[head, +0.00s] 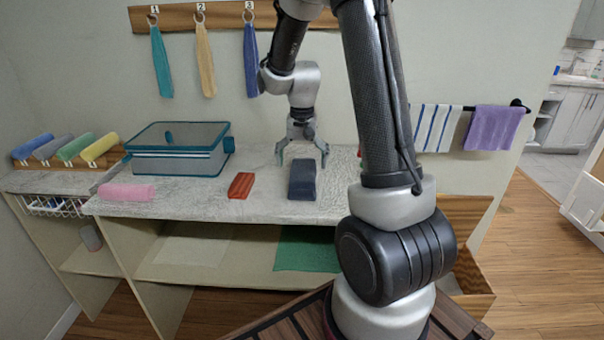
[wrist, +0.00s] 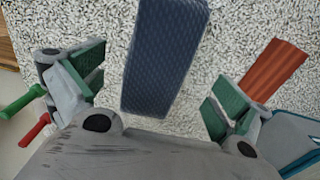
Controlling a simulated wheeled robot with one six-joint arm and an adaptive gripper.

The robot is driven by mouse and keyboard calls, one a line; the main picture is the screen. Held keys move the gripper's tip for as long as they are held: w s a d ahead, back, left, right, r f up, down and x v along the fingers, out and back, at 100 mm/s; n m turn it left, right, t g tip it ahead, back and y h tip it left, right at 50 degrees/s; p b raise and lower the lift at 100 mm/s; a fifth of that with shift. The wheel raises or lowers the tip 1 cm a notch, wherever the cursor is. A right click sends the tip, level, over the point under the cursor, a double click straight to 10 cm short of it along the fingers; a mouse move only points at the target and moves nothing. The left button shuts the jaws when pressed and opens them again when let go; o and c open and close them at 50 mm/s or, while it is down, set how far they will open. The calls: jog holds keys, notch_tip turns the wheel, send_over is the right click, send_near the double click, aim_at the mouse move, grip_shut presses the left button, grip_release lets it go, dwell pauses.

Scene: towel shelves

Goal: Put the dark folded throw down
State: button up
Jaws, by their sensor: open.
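The dark folded throw (head: 302,181) lies on the light speckled counter (head: 215,205), right of the middle. My gripper (head: 302,160) is open just above and behind it, fingers pointing down. In the wrist view the throw (wrist: 165,55) lies on the counter between and beyond my open fingers (wrist: 155,95). Gaps show on both sides, so the fingers do not touch it. Nothing is held.
A red-brown folded cloth (head: 241,186) lies left of the throw. A teal-edged mesh basket (head: 178,160) and a pink rolled towel (head: 126,192) are further left. Rolled towels (head: 65,149) sit in a wooden rack. Hanging towels (head: 204,60) are behind. Bare counter surrounds the throw.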

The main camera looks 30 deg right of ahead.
aim_at(302, 171)
jog(key=s+a+r+n+t, duration=0.1)
jog(key=s+r, duration=0.3)
jog(key=r, duration=0.4)
jog(key=s+a+r+n+t, duration=0.1)
jog(key=s+a+r+n, duration=0.1)
jog(key=s+r, duration=0.45)
jog(key=s+a+r+n+t, duration=0.1)
jog(key=s+n, duration=0.1)
jog(key=s, duration=0.4)
jog(key=s+a+r+n+t, duration=0.1)
jog(key=s+r, duration=0.1)
jog(key=s, duration=0.5)
jog(key=shift+n, duration=0.4)
